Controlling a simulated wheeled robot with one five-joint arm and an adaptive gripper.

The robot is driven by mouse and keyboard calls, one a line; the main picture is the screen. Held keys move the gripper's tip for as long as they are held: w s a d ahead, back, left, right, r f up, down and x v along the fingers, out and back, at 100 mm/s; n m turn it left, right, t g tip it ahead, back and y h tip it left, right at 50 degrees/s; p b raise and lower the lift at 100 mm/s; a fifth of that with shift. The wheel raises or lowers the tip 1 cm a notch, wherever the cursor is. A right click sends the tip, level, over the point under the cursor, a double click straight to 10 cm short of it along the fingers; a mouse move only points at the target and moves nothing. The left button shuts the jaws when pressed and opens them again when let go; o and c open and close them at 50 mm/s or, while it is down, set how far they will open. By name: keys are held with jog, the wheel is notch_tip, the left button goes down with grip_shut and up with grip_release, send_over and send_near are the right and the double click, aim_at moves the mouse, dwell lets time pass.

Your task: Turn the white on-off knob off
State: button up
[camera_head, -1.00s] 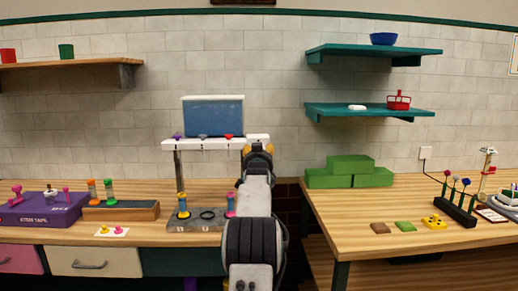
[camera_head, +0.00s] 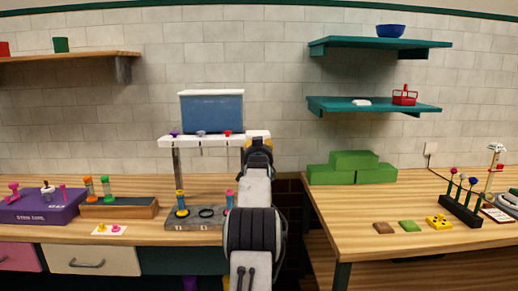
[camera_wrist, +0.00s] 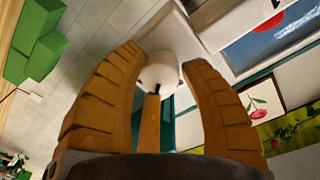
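A round white knob (camera_wrist: 160,73) shows in the wrist view, between the fingers of my gripper (camera_wrist: 165,58). It sits by the edge of a white panel. The orange fingers curve in on both sides of it, with little or no gap; I cannot tell whether they press on it. In the head view my gripper (camera_head: 258,142) is at the right end of the white shelf (camera_head: 190,142) of the drink-stand-like station, and the white knob is hidden behind it. Purple (camera_head: 175,133), grey (camera_head: 201,133) and red (camera_head: 228,133) knobs stand on that shelf.
A blue-fronted tank (camera_head: 212,112) stands on the white shelf. Below is a grey base (camera_head: 195,223) with colored pegs and a ring. Green blocks (camera_head: 352,167) are on the right table (camera_head: 350,215). Teal shelves (camera_head: 370,106) hang at the upper right.

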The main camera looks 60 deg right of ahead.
jog(key=shift+a+r, duration=0.1)
grip_shut()
dwell(0.3)
jog(key=shift+r+n+b, duration=0.1)
jog(key=shift+n+b, duration=0.3)
jog(key=shift+b, duration=0.15)
jog(key=n+b, duration=0.3)
jog(key=n, duration=0.5)
jog(key=shift+w+r+h+b, duration=0.1)
jog(key=shift+h+b, duration=0.2)
jog(key=shift+a+n, duration=0.1)
jog(key=shift+n, duration=0.2)
dwell(0.3)
